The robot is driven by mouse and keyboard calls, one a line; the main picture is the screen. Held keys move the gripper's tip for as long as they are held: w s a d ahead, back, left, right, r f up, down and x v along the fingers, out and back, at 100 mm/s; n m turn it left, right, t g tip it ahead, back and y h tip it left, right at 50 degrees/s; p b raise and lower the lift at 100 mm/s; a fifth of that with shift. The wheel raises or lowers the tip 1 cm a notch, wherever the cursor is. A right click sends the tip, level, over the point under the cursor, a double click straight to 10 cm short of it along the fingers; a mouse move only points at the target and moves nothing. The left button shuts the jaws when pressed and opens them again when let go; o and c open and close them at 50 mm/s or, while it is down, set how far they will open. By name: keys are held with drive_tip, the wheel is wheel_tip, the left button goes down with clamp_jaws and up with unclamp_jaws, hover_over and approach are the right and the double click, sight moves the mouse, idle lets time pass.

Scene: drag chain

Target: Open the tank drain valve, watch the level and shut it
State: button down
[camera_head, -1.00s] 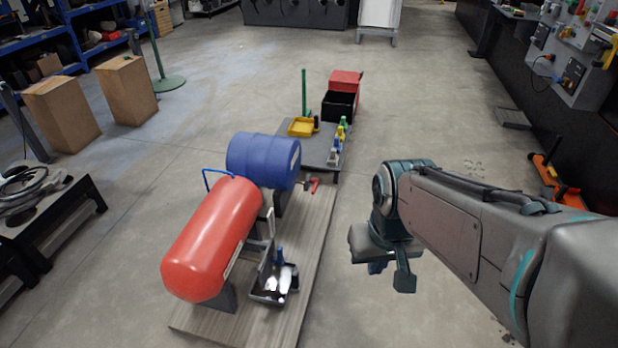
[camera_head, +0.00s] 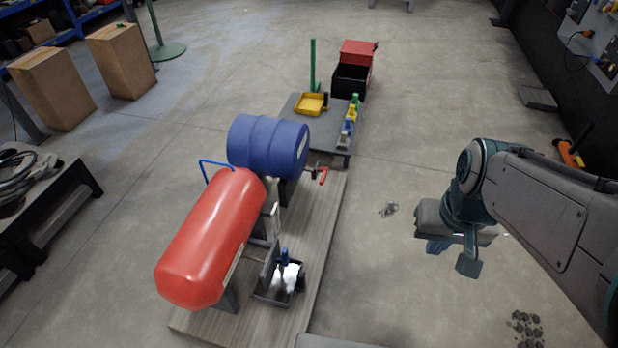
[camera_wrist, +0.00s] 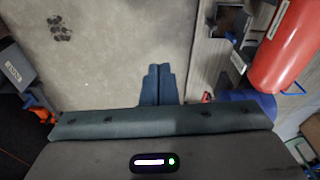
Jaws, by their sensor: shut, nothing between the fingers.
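A red tank (camera_head: 212,240) lies on its side on a wooden board left of centre. A blue drum (camera_head: 267,147) lies on its side behind it. A small valve-like fitting with a red handle (camera_head: 322,175) sticks out low at the drum's right end; whether it is open cannot be told. A black tray (camera_head: 272,297) holding a blue-topped item stands right of the red tank. My gripper (camera_head: 437,246) is shut and empty over bare floor, well right of both vessels. Its blue fingers (camera_wrist: 157,85) are together in the wrist view, with the red tank (camera_wrist: 283,45) at the upper right.
A grey platform (camera_head: 305,135) behind the drum bears a yellow tray (camera_head: 311,104) and small bottles (camera_head: 351,116). Black and red bins (camera_head: 350,80) stand beyond. Floor between the board and my arm is mostly clear, with dark debris (camera_head: 389,209) on it.

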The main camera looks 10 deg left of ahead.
drive_tip(key=w+a+f+n+g+y+b, duration=0.1)
drive_tip(key=w+a+f+g+y+b, duration=0.2)
drive_tip(key=w+a+f, duration=0.45)
drive_tip(key=w+a+f+y+b, duration=0.2)
drive_tip(key=w+a+f+y, duration=0.3)
drive_tip(key=f, duration=0.6)
drive_tip(key=w+a+f+n+g+y+b, duration=0.1)
drive_tip(key=w+a+f+g+y+b, duration=0.2)
drive_tip(key=w+a+f, duration=0.45)
drive_tip(key=w+a+f+m+t+y+b, duration=0.1)
drive_tip(key=f+t, duration=0.5)
drive_tip(key=f, duration=0.8)
drive_tip(key=w+a+f+m+t+y+b, duration=0.2)
drive_tip(key=w+f+m+t+y+b, duration=0.1)
drive_tip(key=f, duration=1.2)
drive_tip(key=m+t+y, duration=0.1)
drive_tip(key=m+t, duration=0.1)
drive_tip(key=t, duration=0.1)
drive_tip(key=shift+w+m, duration=0.25)
drive_tip(key=shift+m, duration=0.15)
drive_tip(key=shift+b, duration=0.3)
drive_tip(key=b+x, duration=0.4)
drive_tip(key=x, duration=0.6)
drive_tip(key=shift+s+a+r, duration=0.1)
drive_tip(key=shift+s, duration=0.95)
drive_tip(key=shift+s+a, duration=0.1)
drive_tip(key=shift+s, duration=0.95)
